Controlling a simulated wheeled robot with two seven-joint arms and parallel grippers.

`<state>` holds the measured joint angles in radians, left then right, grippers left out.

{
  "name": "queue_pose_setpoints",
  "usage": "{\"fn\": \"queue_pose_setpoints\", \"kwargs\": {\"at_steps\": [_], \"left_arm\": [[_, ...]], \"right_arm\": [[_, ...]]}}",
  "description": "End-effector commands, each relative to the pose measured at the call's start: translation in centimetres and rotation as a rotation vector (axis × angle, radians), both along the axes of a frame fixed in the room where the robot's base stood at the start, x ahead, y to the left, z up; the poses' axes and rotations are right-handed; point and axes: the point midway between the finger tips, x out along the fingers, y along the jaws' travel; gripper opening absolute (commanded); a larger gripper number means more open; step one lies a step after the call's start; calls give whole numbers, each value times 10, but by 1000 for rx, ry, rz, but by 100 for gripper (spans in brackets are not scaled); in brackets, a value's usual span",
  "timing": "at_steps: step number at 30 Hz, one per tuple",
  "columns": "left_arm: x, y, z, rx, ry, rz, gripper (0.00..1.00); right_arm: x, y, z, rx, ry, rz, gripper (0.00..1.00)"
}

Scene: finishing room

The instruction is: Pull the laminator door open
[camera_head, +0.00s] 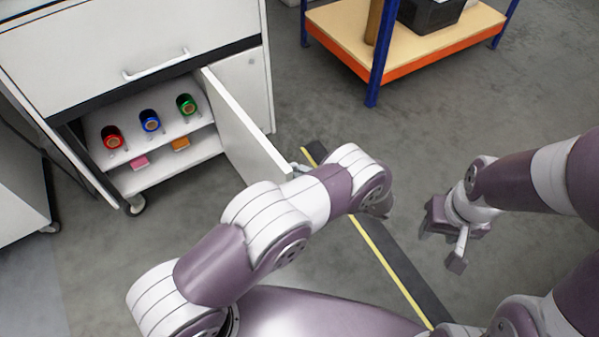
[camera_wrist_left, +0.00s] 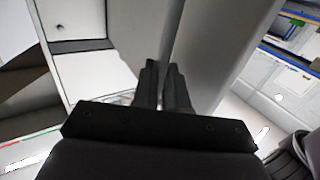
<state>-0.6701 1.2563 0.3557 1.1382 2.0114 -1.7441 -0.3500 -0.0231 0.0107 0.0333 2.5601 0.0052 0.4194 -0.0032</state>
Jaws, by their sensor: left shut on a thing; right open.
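The laminator (camera_head: 130,50) is a white cabinet on castors at the upper left. Its laminator door (camera_head: 245,130) stands swung well out on its right side, with the inside open to view. My left gripper (camera_wrist_left: 165,85) is shut at the door, whose panel (camera_wrist_left: 205,50) rises beyond the fingers in the left wrist view. The exact part gripped is hidden. My right gripper (camera_head: 450,235) is open and empty over the floor at the right, apart from the door.
Inside are red (camera_head: 112,137), blue (camera_head: 150,121) and green (camera_head: 187,105) rolls on a shelf, with pink (camera_head: 140,163) and orange (camera_head: 180,144) pieces below. A blue-posted rack (camera_head: 345,25) stands at the upper right. A yellow-black floor strip (camera_head: 375,250) runs beneath my arms; central floor is clear.

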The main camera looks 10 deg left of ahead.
Motion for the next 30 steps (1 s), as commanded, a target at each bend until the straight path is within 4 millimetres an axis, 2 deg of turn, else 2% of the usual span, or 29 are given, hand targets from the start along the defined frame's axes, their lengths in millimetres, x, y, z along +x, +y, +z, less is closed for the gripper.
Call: {"fn": "queue_pose_setpoints", "kwargs": {"at_steps": [7, 9, 10, 20, 27, 30], "left_arm": [[2, 3, 0, 1, 0, 0, 0], [2, 3, 0, 1, 1, 1, 29], [1, 3, 0, 1, 1, 1, 37], [0, -3, 0, 1, 0, 0, 37], [-9, -49, 1, 1, -1, -1, 37], [-12, -63, 0, 2, 0, 2, 37]], "right_arm": [[0, 0, 0, 0, 0, 0, 43], [0, 0, 0, 0, 0, 0, 43], [0, 0, 0, 0, 0, 0, 43], [0, 0, 2, 0, 0, 0, 43], [0, 0, 9, 0, 0, 0, 43], [0, 0, 9, 0, 0, 0, 43]]}}
